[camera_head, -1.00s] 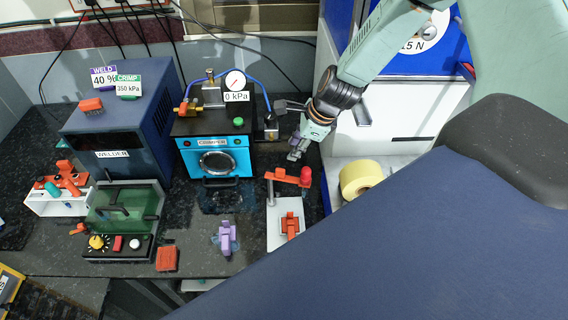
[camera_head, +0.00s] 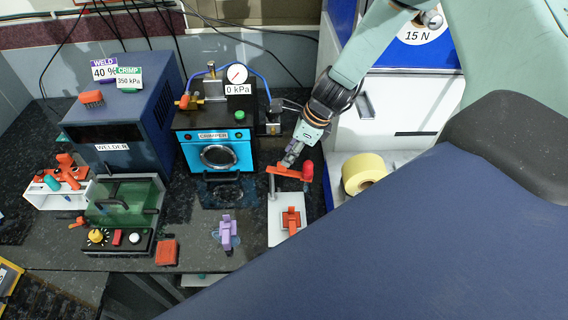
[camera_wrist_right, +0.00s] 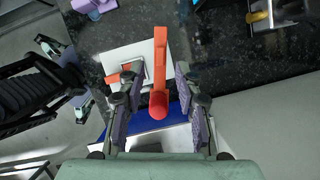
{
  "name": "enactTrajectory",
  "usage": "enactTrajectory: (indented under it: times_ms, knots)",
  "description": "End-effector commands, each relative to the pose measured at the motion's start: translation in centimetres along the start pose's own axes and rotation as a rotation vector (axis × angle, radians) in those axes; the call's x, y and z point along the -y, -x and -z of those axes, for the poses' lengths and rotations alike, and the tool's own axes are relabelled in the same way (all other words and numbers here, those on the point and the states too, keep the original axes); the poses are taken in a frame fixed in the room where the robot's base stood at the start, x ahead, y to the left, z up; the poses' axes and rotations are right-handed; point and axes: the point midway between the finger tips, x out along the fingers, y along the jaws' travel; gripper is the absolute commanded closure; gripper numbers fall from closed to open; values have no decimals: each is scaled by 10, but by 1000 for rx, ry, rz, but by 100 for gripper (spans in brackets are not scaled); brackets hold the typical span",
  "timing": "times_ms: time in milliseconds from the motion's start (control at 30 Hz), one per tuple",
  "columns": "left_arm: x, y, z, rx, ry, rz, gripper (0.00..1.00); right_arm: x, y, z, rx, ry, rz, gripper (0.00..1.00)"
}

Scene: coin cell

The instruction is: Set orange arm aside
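The orange arm (camera_head: 289,173) with a red knob (camera_head: 307,169) is carried on a post above a white base plate (camera_head: 280,233). My right gripper (camera_head: 290,158) is just behind and above it, pointing down. In the right wrist view, the orange arm (camera_wrist_right: 160,66) and its knob (camera_wrist_right: 158,105) lie between the spread fingers of my right gripper (camera_wrist_right: 160,72), with gaps on both sides. My left gripper (camera_wrist_right: 66,76) shows at the left of the wrist view with its fingers apart and empty; it is not visible in the head view.
An orange clip (camera_head: 291,219) sits on the base plate, and a purple clip (camera_head: 228,232) stands left of it. The blue crimper (camera_head: 215,155) and welder (camera_head: 115,125) stand behind. A yellow roll (camera_head: 362,173) is close on the right. Some dark worktop is bare in front of the crimper.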

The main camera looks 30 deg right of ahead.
Motion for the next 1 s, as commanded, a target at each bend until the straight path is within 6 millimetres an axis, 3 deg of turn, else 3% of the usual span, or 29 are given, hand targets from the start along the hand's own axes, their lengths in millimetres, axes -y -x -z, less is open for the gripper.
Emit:
enactTrajectory:
  times_ms: [100, 433, 933, 1000]
  knots:
    - [0, -17, 0, 0, 0, 0, 60, 0, -16, 2, -1, 2, 0, 66]
    - [0, -42, 0, 0, 0, 0, 60, 0, -44, 2, -1, 1, 1, 66]
    - [0, -47, 0, 0, 0, 0, 60, 0, -50, 0, 0, 1, 0, 66]
    - [0, -47, 0, 0, 0, 0, 60, 0, -50, 0, 0, 1, 0, 70]
